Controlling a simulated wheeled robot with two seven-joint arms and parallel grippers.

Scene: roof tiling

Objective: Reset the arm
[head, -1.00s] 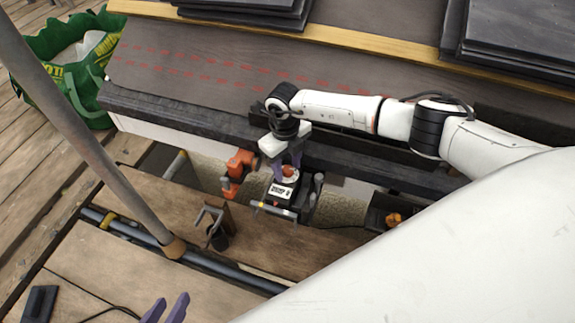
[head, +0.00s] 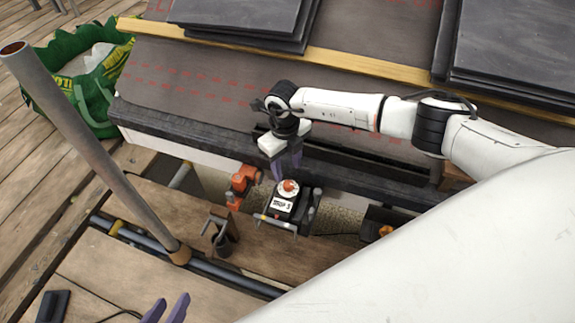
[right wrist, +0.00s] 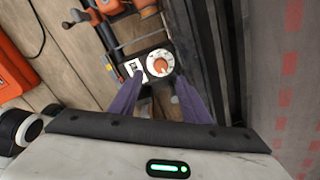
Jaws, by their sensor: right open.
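My right arm comes in from the right in the head view. Its gripper (head: 287,168) has purple fingers pointing down, just above a black device with a label and a round white-and-orange dial (head: 289,187). In the right wrist view the fingers (right wrist: 158,92) are spread apart and empty, with the dial (right wrist: 160,64) showing beyond the gap between them. My left gripper (head: 165,309) shows only as two purple fingertips, spread apart, at the bottom edge of the head view. The rest of it is out of frame.
The dark roof edge (head: 200,131) runs just behind the device. An orange tool (head: 240,184) stands left of it. A grey pole (head: 95,150) rises at left. Slate stacks (head: 515,50) lie on the roof, and a green bag (head: 85,85) sits at far left.

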